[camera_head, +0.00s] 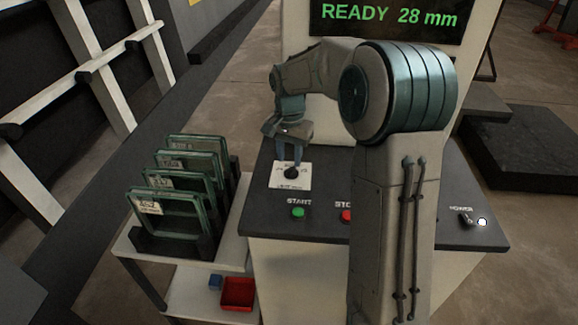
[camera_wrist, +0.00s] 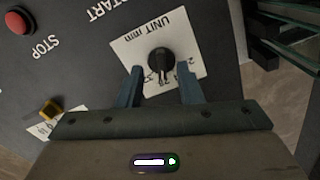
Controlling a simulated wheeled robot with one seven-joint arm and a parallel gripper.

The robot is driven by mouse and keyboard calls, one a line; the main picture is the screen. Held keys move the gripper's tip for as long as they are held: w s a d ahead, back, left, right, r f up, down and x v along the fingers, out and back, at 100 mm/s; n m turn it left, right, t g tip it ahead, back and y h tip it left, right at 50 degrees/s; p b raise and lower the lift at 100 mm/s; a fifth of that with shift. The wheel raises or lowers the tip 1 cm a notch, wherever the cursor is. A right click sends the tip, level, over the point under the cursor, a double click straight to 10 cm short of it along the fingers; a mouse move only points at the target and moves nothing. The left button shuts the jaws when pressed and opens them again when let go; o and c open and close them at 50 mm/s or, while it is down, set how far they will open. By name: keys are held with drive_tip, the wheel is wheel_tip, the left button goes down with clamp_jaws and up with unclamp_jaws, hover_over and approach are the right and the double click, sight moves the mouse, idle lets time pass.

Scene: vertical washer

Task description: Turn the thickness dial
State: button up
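The thickness dial is a small black knob (camera_head: 292,172) on a white label plate (camera_head: 303,183) on the dark control panel. In the wrist view the black knob (camera_wrist: 160,61) sits in the middle of the plate (camera_wrist: 128,45), which reads "UNIT mm". My gripper (camera_head: 289,163) is above the plate and points down at the knob. In the wrist view its two blue fingers (camera_wrist: 159,75) are spread, one on each side of the knob's near side, with a gap between them and it. The display (camera_head: 388,20) reads "READY 28 mm".
A green START button (camera_head: 298,212), a red STOP button (camera_head: 347,216) and a POWER switch (camera_head: 466,219) are on the panel (camera_head: 270,228). A rack of several glass panes (camera_head: 180,205) stands on a white cart to the left, with a red bin (camera_head: 238,294) below.

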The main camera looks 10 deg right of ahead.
sight(289, 171)
drive_tip(key=shift+f, duration=2.25)
drive_tip(key=shift+c, duration=0.3)
clamp_jaws()
